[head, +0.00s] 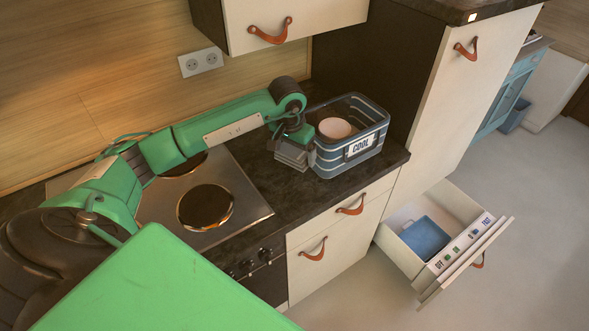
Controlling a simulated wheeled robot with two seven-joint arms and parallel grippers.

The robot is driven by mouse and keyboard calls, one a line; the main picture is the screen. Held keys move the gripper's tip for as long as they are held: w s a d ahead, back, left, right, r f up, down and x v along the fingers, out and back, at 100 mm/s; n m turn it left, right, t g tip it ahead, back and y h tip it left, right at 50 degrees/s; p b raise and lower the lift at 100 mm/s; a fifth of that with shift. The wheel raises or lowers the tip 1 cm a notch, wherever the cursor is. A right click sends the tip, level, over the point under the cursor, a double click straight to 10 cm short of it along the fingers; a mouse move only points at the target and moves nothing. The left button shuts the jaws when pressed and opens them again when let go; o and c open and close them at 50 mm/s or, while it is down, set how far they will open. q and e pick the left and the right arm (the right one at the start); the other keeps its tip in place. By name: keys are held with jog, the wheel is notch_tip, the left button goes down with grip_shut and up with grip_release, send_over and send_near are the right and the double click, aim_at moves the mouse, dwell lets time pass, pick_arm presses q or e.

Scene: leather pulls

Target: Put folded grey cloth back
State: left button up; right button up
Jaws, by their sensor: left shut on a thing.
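My left gripper (294,145) reaches across the hob to the left side of the crate and points down. It is shut on a grey, layered, flat thing that looks like the folded grey cloth (292,157). The cloth is close beside the crate's left wall, above or at the dark worktop; I cannot tell whether it touches either. The fingertips are hard to make out. The blue-grey crate (330,164) is labelled "COOL" and holds a pink round thing (334,128). My right gripper is not in view.
The hob (245,205) with dark round plates lies left of the crate. The dark worktop (275,190) is bare in front of the crate. A wall cupboard (345,15) hangs above, and a tall cabinet (435,95) stands right. The open drawer's labelled front juts over the floor.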

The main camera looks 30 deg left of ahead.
pick_arm(q)
jog(key=p, duration=0.1)
send_over(295, 181)
jog(key=f, duration=0.4)
jog(key=shift+s+f, duration=0.2)
jog(key=shift+s, duration=0.05)
notch_tip(295, 181, down, 4)
jog(key=shift+f+p, duration=0.15)
jog(key=shift+p, duration=0.65)
jog(key=shift+f, duration=0.3)
jog(key=shift+f+b, duration=0.15)
jog(key=shift+b, duration=0.2)
jog(key=o, duration=0.7)
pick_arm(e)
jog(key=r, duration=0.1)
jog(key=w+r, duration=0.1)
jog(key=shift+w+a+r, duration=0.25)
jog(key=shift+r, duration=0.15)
